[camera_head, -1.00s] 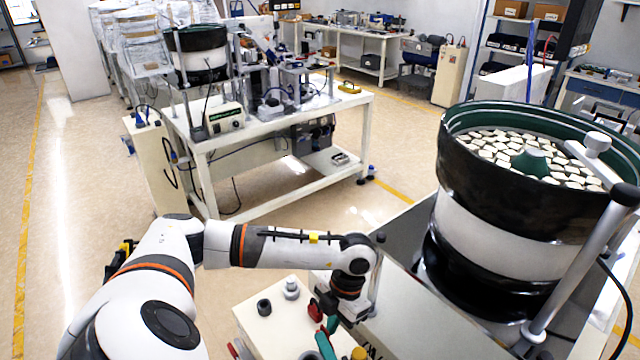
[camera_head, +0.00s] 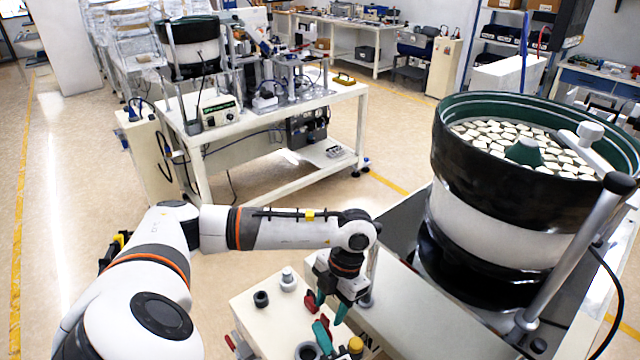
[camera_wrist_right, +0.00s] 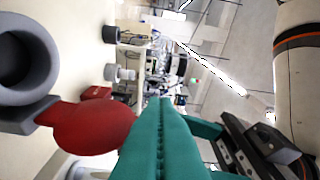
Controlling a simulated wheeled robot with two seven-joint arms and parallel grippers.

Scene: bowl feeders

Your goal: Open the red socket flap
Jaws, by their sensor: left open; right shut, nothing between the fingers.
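The red socket flap (camera_wrist_right: 95,122) stands out from the rim of a grey round socket (camera_wrist_right: 25,62) in the right wrist view, and the socket's hole shows uncovered. The socket (camera_head: 307,351) is at the bottom edge of the head view, with a bit of red beside the teal finger. My right gripper (camera_wrist_right: 160,125) is shut and empty; its teal fingers overlap the flap's edge, and I cannot tell whether they touch. Its tips (camera_head: 321,331) show by the socket in the head view. My left gripper (camera_head: 331,306) is open and empty just above the panel, beyond the right one.
The cream panel (camera_head: 250,318) also carries a black socket (camera_head: 261,298), a grey fitting (camera_head: 287,280), a small red part (camera_head: 311,303) and a yellow knob (camera_head: 355,345). A large bowl feeder (camera_head: 480,225) stands at the right. The two grippers are close together.

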